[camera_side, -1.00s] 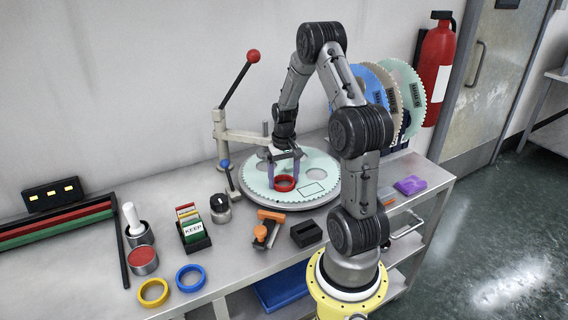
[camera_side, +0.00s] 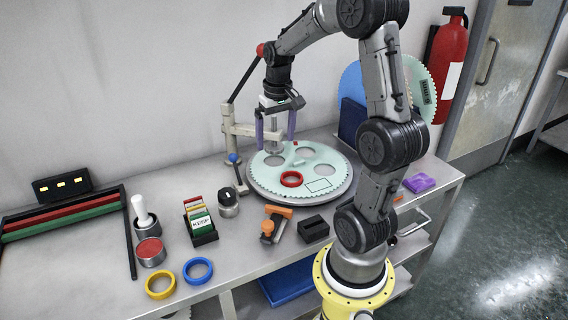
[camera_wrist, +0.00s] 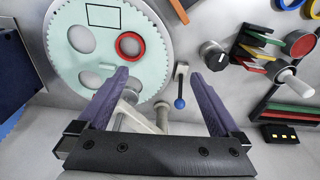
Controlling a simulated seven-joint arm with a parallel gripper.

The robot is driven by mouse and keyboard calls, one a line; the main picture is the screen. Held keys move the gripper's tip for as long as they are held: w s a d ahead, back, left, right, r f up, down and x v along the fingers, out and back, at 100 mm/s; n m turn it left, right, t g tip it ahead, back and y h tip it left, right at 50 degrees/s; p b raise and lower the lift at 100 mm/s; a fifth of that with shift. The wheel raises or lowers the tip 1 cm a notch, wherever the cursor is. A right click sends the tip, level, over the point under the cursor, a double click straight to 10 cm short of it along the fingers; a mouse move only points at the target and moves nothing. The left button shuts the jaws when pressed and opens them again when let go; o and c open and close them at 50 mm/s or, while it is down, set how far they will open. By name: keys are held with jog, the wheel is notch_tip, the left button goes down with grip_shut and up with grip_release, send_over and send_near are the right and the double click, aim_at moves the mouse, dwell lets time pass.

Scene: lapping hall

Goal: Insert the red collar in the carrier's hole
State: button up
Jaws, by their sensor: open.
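The red collar (camera_side: 291,184) lies flat on the toothed pale-green carrier (camera_side: 340,184), on its near side. It also shows in the wrist view (camera_wrist: 118,48). The carrier has several large round holes, and the collar sits where one of these would be in their pattern. I cannot tell whether it is down in the hole or resting on top. The carrier lies on a round grey plate. My gripper (camera_side: 276,143) is open and empty, raised above the far side of the carrier, apart from the collar. Its purple fingers show in the wrist view (camera_wrist: 168,85).
A lever post with a red ball (camera_side: 228,125) stands behind left of the carrier. A dark knob (camera_side: 228,203), an orange-handled tool (camera_side: 273,228) and a black block (camera_side: 313,229) sit nearby. Yellow (camera_side: 160,294) and blue (camera_side: 198,279) rings lie at front left. Discs stand upright behind right.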

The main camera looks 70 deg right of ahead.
jog(key=a+r+n+t, duration=0.25)
jog(key=a+r, duration=0.25)
jog(key=a, duration=0.6)
jog(key=s+a+n+t, duration=0.2)
jog(key=s+a+n, duration=0.4)
jog(key=s+a, duration=0.3)
jog(key=a, duration=0.3)
jog(key=shift+a+r+y, duration=0.3)
jog(key=shift+r+y, duration=0.1)
